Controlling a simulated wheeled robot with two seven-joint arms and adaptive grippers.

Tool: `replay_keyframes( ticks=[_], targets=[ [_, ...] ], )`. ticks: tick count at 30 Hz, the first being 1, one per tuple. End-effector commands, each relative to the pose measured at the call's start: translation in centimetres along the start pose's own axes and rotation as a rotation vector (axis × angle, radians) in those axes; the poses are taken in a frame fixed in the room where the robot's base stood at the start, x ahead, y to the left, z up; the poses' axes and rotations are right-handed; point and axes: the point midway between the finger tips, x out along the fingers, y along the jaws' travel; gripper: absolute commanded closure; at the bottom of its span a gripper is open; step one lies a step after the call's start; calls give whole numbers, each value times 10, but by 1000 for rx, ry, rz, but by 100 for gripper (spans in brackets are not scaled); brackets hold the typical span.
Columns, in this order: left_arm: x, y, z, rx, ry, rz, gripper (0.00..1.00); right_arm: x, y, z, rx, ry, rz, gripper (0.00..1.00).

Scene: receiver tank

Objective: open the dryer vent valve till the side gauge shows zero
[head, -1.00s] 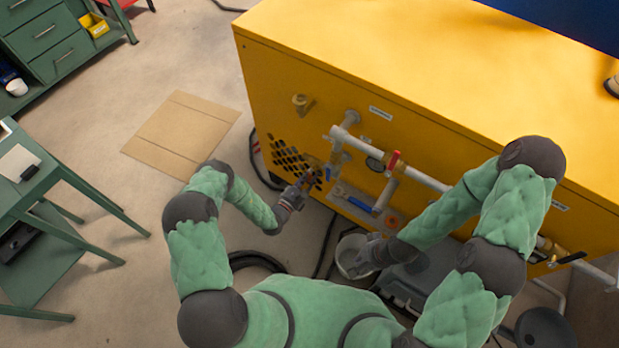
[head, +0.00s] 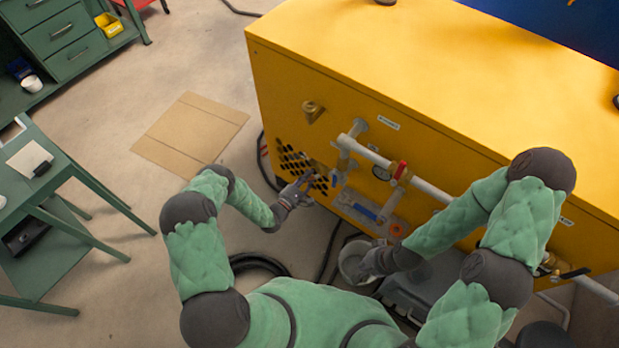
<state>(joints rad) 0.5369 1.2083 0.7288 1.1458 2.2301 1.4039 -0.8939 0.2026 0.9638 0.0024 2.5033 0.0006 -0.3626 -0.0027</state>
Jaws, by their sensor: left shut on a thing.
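The yellow cabinet (head: 300,110) carries grey pipework on its front side. A small round gauge (head: 381,172) sits behind the pipe; its reading is too small to make out. A red-handled valve (head: 400,170) is on the pipe, with a blue lever (head: 365,211) below it and a small blue handle (head: 335,178) to the left. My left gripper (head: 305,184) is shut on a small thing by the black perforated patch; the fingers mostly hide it. Which part is the vent valve, I cannot tell. My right gripper (head: 366,262) is at a grey cup-like container (head: 352,258); its fingers are unclear.
A brass fitting (head: 313,111) juts from the cabinet at upper left. A dark case (head: 410,292) and a coiled black hose (head: 258,265) lie on the floor. A cardboard sheet (head: 190,135) lies at left, near a green table (head: 45,190). Floor between them is clear.

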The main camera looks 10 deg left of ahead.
Motion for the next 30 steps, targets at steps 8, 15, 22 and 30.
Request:
replay_keyframes(
  ticks=[8,15,22,30],
  targets=[
    [0,1,0,7,0,2,100,0,0,0,0,0,0,100],
    [0,1,0,6,0,1,50,0,0,0,0,0,0,100],
    [0,1,0,6,0,1,50,0,0,0,0,0,0,100],
    [-16,1,-1,4,3,0,50,0,0,0,0,0,0,100]
  ],
)
